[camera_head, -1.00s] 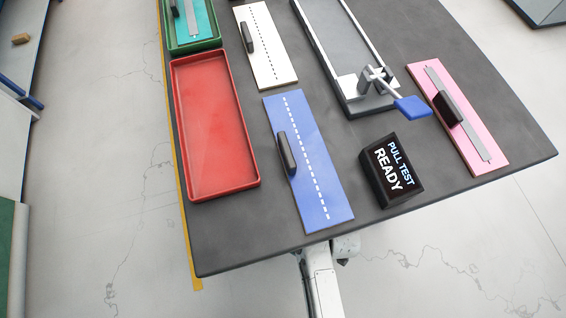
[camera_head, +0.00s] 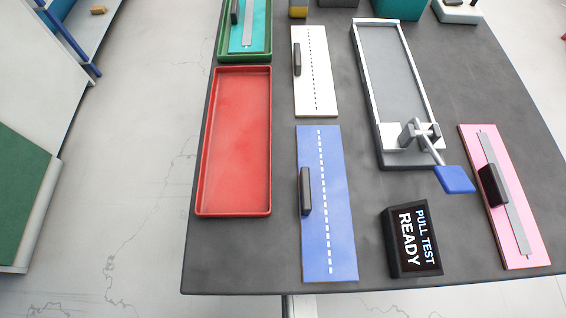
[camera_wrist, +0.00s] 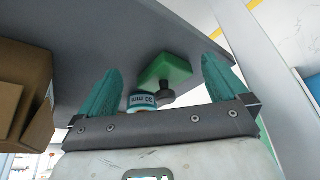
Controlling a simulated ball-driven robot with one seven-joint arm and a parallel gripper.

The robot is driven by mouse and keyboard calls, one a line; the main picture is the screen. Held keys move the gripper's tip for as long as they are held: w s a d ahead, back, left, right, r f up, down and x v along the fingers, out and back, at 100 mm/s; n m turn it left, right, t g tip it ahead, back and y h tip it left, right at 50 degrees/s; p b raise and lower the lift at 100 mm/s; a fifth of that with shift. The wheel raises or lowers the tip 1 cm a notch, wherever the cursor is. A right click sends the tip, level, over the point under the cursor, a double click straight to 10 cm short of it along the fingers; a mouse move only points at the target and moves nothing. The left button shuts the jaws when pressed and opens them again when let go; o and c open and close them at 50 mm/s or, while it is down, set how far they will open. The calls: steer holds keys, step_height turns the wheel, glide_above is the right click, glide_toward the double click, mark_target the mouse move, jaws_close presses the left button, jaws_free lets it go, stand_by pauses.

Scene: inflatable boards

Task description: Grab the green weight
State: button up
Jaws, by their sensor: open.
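A green block with a dark round knob, which looks like the green weight (camera_wrist: 170,68), shows in the wrist view at a dark grey surface. My gripper (camera_wrist: 162,66) has two teal fingers spread wide and nothing held between them. The green block appears between the fingers in the picture, apparently beyond them; the exact gap cannot be told. A white and teal roll with lettering (camera_wrist: 141,100) is beside it, partly hidden by my gripper's dark bar. My gripper is not seen in the head view, and I cannot pick out the green weight there.
The dark table (camera_head: 235,262) holds a red tray (camera_head: 235,145), a blue board (camera_head: 335,215), a white board (camera_head: 318,85), a pink board (camera_head: 505,235), a pull-test sign (camera_head: 412,240) and a grey rig (camera_head: 388,70). A cardboard box (camera_wrist: 22,85) stands left in the wrist view.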

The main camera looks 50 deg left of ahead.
steer(key=a, duration=0.3)
steer(key=shift+s+a+f+b, duration=0.2)
steer(key=shift+a+f+b, duration=0.1)
steer(key=shift+a+b, duration=0.1)
steer(key=shift+f, duration=0.25)
steer(key=c, duration=1.2)
